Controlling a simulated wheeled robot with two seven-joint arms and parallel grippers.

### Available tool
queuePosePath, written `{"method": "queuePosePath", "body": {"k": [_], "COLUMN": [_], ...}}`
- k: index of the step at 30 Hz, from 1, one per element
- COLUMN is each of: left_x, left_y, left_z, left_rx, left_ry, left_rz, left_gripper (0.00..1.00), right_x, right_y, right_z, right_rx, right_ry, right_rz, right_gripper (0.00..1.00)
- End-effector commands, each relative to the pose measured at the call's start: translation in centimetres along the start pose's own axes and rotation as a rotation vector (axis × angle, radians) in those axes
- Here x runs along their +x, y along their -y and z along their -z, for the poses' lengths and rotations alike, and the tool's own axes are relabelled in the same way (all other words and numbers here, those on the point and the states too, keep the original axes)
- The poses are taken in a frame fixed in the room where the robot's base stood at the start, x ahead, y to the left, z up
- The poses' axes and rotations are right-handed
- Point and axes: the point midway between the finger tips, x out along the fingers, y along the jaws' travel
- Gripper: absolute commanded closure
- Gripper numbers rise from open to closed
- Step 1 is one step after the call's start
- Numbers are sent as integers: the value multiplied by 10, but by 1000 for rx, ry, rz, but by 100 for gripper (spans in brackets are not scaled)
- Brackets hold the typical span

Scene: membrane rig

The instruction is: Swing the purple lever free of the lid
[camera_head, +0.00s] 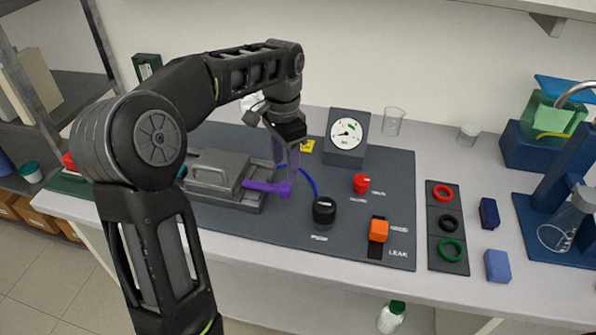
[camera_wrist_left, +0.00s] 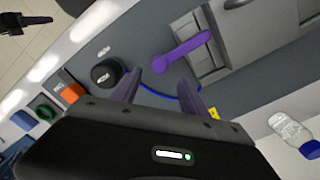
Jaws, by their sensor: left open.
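The purple lever (camera_head: 267,187) points right from the side of the grey lid (camera_head: 219,172), its knob end over the dark panel. It also shows in the left wrist view (camera_wrist_left: 183,50), reaching from a grey block beside the lid. My left gripper (camera_head: 284,174) is open and empty, above and just behind the lever's knob end. In the left wrist view its two fingers (camera_wrist_left: 158,78) stand apart, with the lever ahead of them and not between them. Whether a finger touches the lever cannot be told. The lid's left part is partly hidden by my left arm.
A black knob (camera_head: 324,211), a red knob (camera_head: 361,184) and an orange switch (camera_head: 378,231) stand right of the lever. A gauge (camera_head: 346,136) rises behind. A blue tube (camera_head: 312,181) curves close to the gripper. A tray of rings (camera_head: 448,226) lies further right.

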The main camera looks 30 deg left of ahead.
Motion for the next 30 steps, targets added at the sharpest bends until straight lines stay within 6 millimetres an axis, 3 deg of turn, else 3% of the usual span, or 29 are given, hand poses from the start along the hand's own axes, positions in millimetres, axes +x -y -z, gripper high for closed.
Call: {"method": "queuePosePath", "body": {"k": [13,24,30], "left_x": [7,58,76], "left_y": [0,0,0], "left_z": [0,-1,0], "left_rx": [0,-1,-1], "left_ry": [1,3,0], "left_rz": [-1,-2,-1], "left_gripper": [48,48,48], "right_x": [-1,-9,-11], "right_y": [0,2,3], "right_z": [0,-2,-2], "right_rx": [0,2,3], "right_ry": [1,3,4], "right_rz": [0,-3,-4], "right_gripper": [64,64,64]}}
